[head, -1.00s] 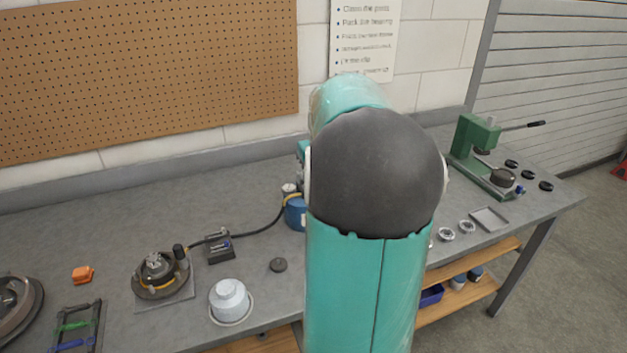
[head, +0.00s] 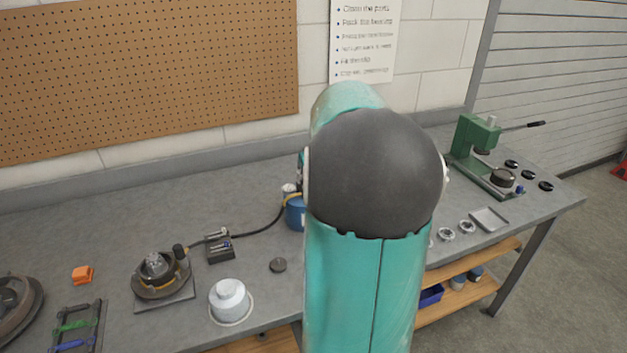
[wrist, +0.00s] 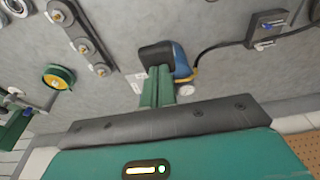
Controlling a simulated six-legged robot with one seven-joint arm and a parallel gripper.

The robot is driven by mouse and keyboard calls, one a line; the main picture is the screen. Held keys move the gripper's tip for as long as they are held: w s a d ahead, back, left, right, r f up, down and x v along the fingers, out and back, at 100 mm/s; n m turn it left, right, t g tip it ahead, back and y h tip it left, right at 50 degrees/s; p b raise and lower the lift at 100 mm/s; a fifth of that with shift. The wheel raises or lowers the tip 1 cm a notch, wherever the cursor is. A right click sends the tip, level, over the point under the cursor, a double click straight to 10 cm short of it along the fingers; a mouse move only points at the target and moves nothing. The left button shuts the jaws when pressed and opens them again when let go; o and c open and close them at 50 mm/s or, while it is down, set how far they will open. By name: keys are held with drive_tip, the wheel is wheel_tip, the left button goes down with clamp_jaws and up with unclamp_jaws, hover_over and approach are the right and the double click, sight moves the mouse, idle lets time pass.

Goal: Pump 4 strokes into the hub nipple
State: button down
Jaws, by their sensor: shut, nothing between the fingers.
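The blue grease pump (head: 295,212), with a yellow band, stands on the bench beside my arm and is partly hidden by it. In the wrist view the pump's blue body (wrist: 182,62) is next to my gripper (wrist: 158,82). The gripper's green fingers are together, with a dark block at their end; I cannot tell whether that block is fingertips or a pump part. A black hose (head: 262,230) runs from the pump toward the hub (head: 158,268) on its square plate. A dark upright fitting (head: 179,250) stands at the hub's edge; the nipple is too small to make out.
A small dark box (head: 220,247) lies by the hose. A green press (head: 478,145), several rings and a tray (head: 489,218) are at right. An orange block (head: 82,274) is at left.

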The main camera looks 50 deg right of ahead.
drive_tip(key=shift+f, duration=0.1)
drive_tip(key=shift+s+f, duration=0.15)
drive_tip(key=shift+f, duration=1)
drive_tip(key=shift+x, duration=1)
drive_tip(key=shift+w+d+r, duration=0.1)
drive_tip(key=shift+w+r, duration=0.05)
drive_tip(key=shift+r, duration=1.45)
drive_tip(key=shift+w+r, duration=0.15)
drive_tip(key=shift+r, duration=1.65)
